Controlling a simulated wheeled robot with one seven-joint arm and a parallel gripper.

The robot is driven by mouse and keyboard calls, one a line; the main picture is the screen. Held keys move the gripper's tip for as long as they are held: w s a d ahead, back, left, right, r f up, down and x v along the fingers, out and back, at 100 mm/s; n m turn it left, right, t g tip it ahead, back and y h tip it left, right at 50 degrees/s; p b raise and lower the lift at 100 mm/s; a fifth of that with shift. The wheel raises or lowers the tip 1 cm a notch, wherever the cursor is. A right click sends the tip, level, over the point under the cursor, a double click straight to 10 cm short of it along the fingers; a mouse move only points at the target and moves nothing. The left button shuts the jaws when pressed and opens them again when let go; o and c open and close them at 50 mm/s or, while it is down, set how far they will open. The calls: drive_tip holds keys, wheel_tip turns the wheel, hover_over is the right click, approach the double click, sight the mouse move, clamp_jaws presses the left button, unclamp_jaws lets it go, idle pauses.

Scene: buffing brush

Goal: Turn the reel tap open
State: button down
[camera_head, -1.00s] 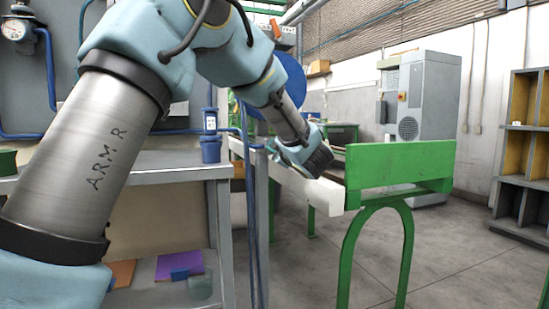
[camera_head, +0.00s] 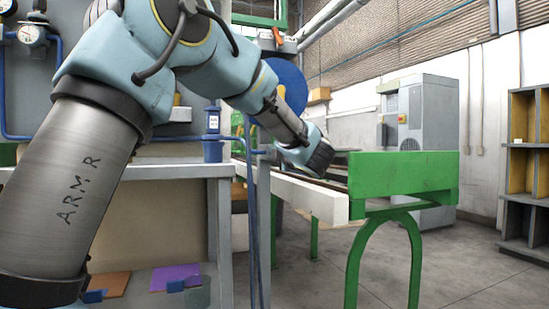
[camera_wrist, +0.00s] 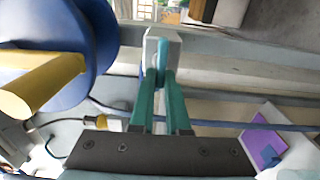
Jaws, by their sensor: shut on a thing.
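In the wrist view my gripper (camera_wrist: 163,80) has its two teal fingers close together, shut on a small blue piece that I take to be the reel tap (camera_wrist: 162,52). This piece stands against a pale grey block (camera_wrist: 152,33); the fingers hide much of it. The large blue reel (camera_wrist: 98,45) with a thick yellow bar (camera_wrist: 45,82) is just left of the fingers. In the head view the blue reel (camera_head: 290,82) is partly behind my arm. My gripper's fingers and the tap cannot be made out there.
A green board (camera_head: 405,173) on an arched green leg and a white beam (camera_head: 300,192) stand right of my arm. A grey workbench (camera_head: 175,172) is at left. Dark-framed shelves (camera_head: 517,190) stand far right. The floor in front of the green board is clear.

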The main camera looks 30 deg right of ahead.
drive_tip(key=shift+s+d, duration=0.2)
drive_tip(key=shift+d, duration=0.25)
drive_tip(key=c, duration=1.1)
unclamp_jaws()
drive_tip(key=shift+d, duration=0.1)
drive_tip(key=shift+o, duration=1)
drive_tip(key=shift+w+a, duration=0.15)
drive_tip(key=shift+a, duration=0.05)
drive_tip(key=s+a+p, duration=0.1)
drive_tip(key=s, duration=0.9)
drive_tip(key=shift+s+a, duration=0.2)
drive_tip(key=shift+s, duration=0.2)
drive_tip(key=shift+o, duration=0.2)
